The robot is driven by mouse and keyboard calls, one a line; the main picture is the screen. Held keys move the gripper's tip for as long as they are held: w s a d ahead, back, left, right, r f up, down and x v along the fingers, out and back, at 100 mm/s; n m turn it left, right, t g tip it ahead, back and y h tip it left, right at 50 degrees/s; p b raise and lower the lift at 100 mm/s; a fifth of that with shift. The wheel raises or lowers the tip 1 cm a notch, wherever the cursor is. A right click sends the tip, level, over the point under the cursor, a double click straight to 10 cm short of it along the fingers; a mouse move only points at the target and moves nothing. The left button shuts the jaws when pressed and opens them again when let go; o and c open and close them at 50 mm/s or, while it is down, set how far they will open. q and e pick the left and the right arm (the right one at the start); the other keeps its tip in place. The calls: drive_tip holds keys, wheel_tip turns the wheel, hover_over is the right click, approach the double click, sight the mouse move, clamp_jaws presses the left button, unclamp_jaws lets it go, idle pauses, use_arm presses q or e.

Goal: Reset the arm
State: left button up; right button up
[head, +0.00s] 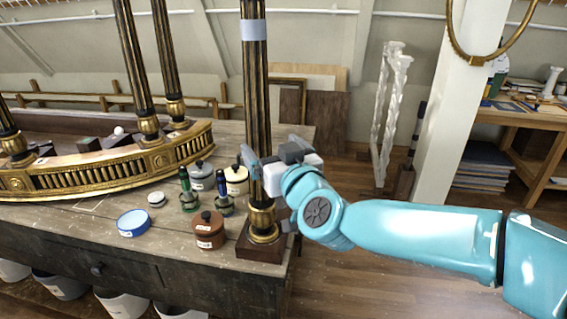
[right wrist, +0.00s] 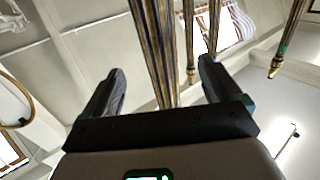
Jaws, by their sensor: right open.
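My right arm (head: 420,233) is teal and reaches in from the right in the head view. Its gripper (head: 262,165) is at the dark fluted column with gilt base (head: 255,90), at the table's front right corner. In the right wrist view the two fingers of my right gripper (right wrist: 160,85) stand wide apart. The column (right wrist: 152,40) shows beyond and between them; I cannot tell whether a finger touches it. A pale band (head: 253,29) is wrapped around the column higher up. My left gripper is not in view.
The wooden table (head: 120,245) holds a brown lidded pot (head: 208,232), a blue-lidded tin (head: 133,223), a grey pot (head: 202,177), a cream pot (head: 236,180) and small bottles. A gilt curved gallery (head: 100,170) stands behind. Floor right of the table is open.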

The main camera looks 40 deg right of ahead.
drive_tip(key=v, duration=0.5)
drive_tip(key=shift+s+p, duration=0.15)
drive_tip(key=shift+p, duration=0.15)
drive_tip(key=shift+a, duration=0.1)
drive_tip(key=w+a+f+n+g+y, duration=0.1)
drive_tip(key=a+f+g+y, duration=0.15)
drive_tip(key=f, duration=0.75)
drive_tip(key=w+a+f+g+y, duration=0.1)
drive_tip(key=w+a+f+g, duration=0.2)
drive_tip(key=f, duration=0.8)
drive_tip(key=a+f+n+g+y, duration=0.15)
drive_tip(key=a+f, duration=0.25)
drive_tip(key=f, duration=0.6)
drive_tip(key=s+a+f+g+y, duration=0.2)
drive_tip(key=s+a+f+g, duration=0.3)
drive_tip(key=s+f, duration=0.4)
drive_tip(key=s+a+f+m+g+y, duration=0.1)
drive_tip(key=s+a+f+g, duration=0.4)
drive_tip(key=s+f, duration=0.5)
wheel_tip(320, 180, down, 4)
drive_tip(key=shift+y, duration=0.5)
drive_tip(key=shift+s+m, duration=0.1)
drive_tip(key=shift+m, duration=0.15)
